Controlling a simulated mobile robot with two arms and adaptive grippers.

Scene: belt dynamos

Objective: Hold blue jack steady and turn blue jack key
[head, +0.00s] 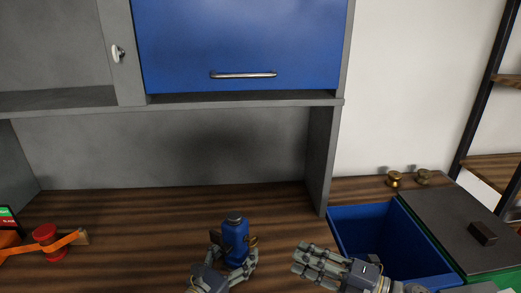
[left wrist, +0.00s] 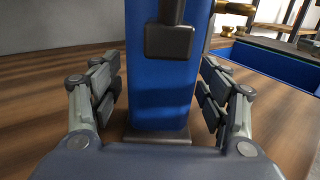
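The blue jack (head: 235,232) stands upright on the wooden worktop, with a dark cap on top. My left gripper (head: 235,250) has its fingers on either side of the jack. In the left wrist view the blue jack (left wrist: 160,105) stands between the spread fingers, with a narrow gap at the left and little or none visible at the right. A dark grey fitting (left wrist: 170,40) is on its near face; I cannot tell if it is the key. Brownish parts show beside the jack in the head view. My right gripper (head: 303,257) is to the right, apart from the jack, fingers pointing left.
A blue bin (head: 345,222) is at the right, beside a dark-topped box (head: 455,225). Brass knobs (head: 394,179) stand behind it. A red and orange item (head: 46,236) lies at the far left. A blue-doored cabinet (head: 240,45) overhangs the back.

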